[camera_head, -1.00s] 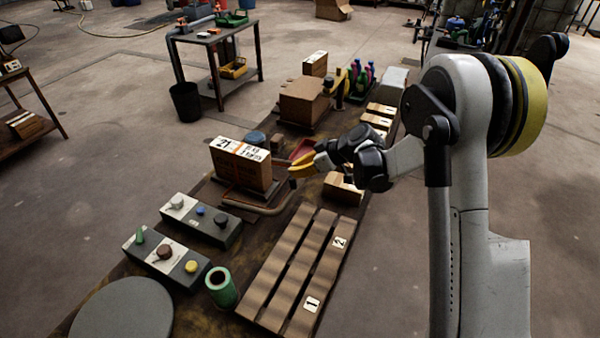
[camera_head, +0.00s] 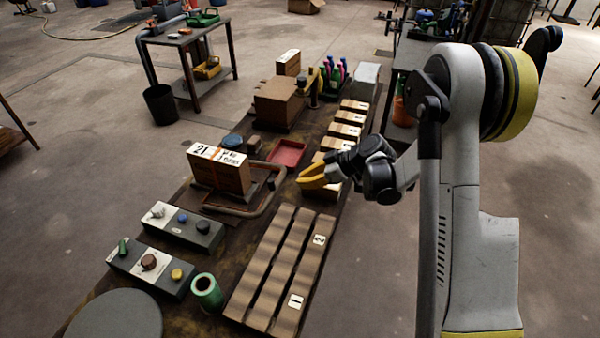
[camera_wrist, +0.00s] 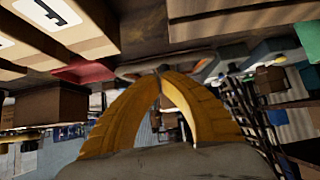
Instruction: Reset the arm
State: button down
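My arm comes in from the right in the head view. My gripper (camera_head: 302,180), with yellow fingers, hangs above the long table, near the row of small cartons. In the wrist view the two yellow fingers of my gripper (camera_wrist: 160,74) curve together and meet at their tips, with a narrow empty gap lower down between them. Nothing is held. A carton (camera_head: 318,190) is partly hidden behind and below my gripper.
A carton marked 21 (camera_head: 217,172) stands left of my gripper. A red tray (camera_head: 287,153) lies behind it. A slatted wooden rack (camera_head: 278,265), button boxes (camera_head: 150,266) and a green cup (camera_head: 207,291) are nearer. Open floor (camera_head: 385,290) lies right of the table.

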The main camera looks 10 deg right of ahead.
jog(key=s+d+r+m+h, duration=0.1)
jog(key=s+r+m+h, duration=0.4)
jog(key=s+r, duration=0.8)
jog(key=s+d+r+m+t+h, duration=0.1)
jog(key=s+d+r+m, duration=0.1)
jog(key=s, duration=0.5)
jog(key=s+d+r+m+t+h, duration=0.1)
jog(key=s+d+r+m+h, duration=0.1)
jog(key=s, duration=0.6)
jog(key=shift+s+d+r+m, duration=0.25)
jog(key=shift+d+r+m, duration=0.2)
jog(key=shift+r+m, duration=0.75)
jog(key=shift+f, duration=0.25)
